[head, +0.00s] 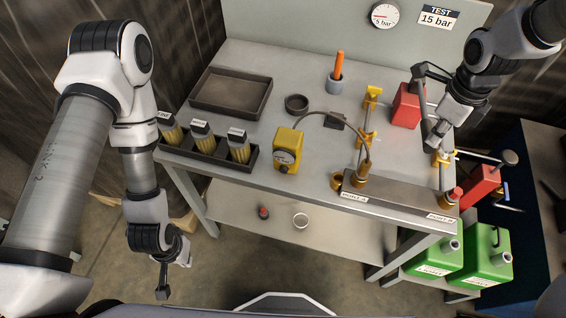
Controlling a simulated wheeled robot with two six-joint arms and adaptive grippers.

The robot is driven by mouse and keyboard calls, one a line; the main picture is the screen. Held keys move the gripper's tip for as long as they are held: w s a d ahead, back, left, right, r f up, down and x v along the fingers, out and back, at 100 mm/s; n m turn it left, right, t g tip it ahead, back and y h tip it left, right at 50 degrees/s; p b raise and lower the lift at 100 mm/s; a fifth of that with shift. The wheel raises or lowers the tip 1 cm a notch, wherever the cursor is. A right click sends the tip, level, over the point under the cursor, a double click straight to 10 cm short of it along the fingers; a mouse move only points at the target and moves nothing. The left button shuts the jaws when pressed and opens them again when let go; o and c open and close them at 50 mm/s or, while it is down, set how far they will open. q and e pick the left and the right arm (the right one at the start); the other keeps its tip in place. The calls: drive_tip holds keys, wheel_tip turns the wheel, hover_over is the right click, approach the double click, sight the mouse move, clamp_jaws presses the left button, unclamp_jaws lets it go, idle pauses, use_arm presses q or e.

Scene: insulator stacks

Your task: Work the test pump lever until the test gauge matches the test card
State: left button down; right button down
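The test gauge (383,15) is a round white dial on the back panel; its reading is too small to tell. The test card (438,17) beside it reads "TEST 15 bar". A red block (405,108), possibly the test pump, stands at the table's right rear. My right gripper (432,103) is just right of it, at a grey bar; I cannot tell whether it grips the bar. A second red block (482,187) stands by the table's right edge, with a dark knob (508,157) near its top. My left gripper (166,285) hangs low in front of the table, its opening unclear.
Green canisters (488,255) stand at lower right.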

sight(428, 147)
drive_tip(key=shift+f+b, duration=1.5)
drive_tip(key=shift+f, duration=0.8)
drive_tip(key=shift+r, duration=0.1)
wheel_tip(428, 147, up, 3)
drive_tip(key=p, duration=0.2)
drive_tip(key=shift+w+p, duration=0.1)
drive_tip(key=shift+p, duration=0.2)
wheel_tip(428, 147, up, 12)
drive_tip(key=p, duration=0.9)
drive_tip(key=shift+f, duration=0.2)
